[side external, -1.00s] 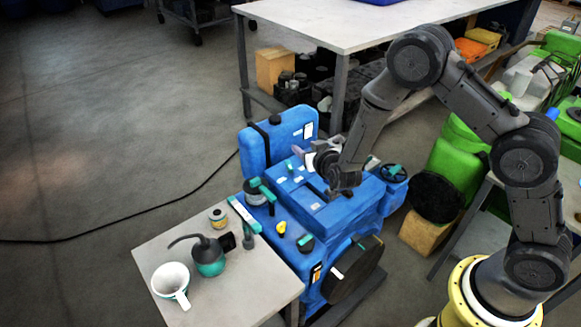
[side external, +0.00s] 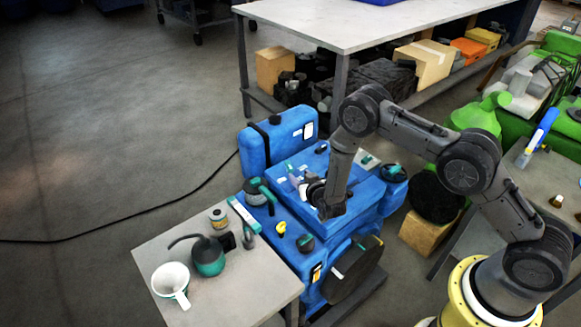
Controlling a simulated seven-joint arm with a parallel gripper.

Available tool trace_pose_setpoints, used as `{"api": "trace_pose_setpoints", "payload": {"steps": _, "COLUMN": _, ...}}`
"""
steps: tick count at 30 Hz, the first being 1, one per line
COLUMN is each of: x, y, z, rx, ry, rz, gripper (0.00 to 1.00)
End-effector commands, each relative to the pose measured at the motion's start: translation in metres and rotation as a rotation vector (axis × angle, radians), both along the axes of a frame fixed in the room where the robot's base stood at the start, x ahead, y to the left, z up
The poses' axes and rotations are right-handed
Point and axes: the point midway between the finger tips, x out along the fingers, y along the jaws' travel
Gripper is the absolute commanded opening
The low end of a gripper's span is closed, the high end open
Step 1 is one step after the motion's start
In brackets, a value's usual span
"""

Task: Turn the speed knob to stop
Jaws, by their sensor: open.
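The blue diesel engine (side external: 335,228) stands in the middle of the side view. On its near left top are a small yellow knob (side external: 280,228) and a dark round knob with a green mark (side external: 306,243). I cannot tell for certain which is the speed knob. My wrist hides part of the engine top.
A grey table (side external: 215,280) at the front left holds a white funnel cup (side external: 171,282), a green oil can (side external: 208,257) and a small jar (side external: 218,217). A green-and-black filter (side external: 255,192) stands beside my gripper. A white-topped bench (side external: 365,22) is behind.

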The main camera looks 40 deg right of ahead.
Motion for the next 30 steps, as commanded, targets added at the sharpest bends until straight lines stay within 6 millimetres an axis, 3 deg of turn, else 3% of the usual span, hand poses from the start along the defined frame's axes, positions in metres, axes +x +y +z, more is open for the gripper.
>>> {"api": "trace_pose_setpoints", "payload": {"steps": 9, "x": 0.055, "y": -0.020, "z": -0.025, "rx": 0.000, "ry": -0.001, "rz": -0.001, "gripper": 0.53}}
{"api": "trace_pose_setpoints", "payload": {"steps": 15, "x": 0.079, "y": -0.028, "z": -0.035, "rx": 0.000, "ry": 0.000, "rz": 0.000, "gripper": 0.53}}
{"api": "trace_pose_setpoints", "payload": {"steps": 29, "x": 0.089, "y": -0.032, "z": -0.039, "rx": -0.001, "ry": 0.001, "rz": 0.000, "gripper": 0.53}}
{"api": "trace_pose_setpoints", "payload": {"steps": 30, "x": 0.089, "y": -0.032, "z": -0.039, "rx": -0.001, "ry": 0.001, "rz": 0.000, "gripper": 0.47}}
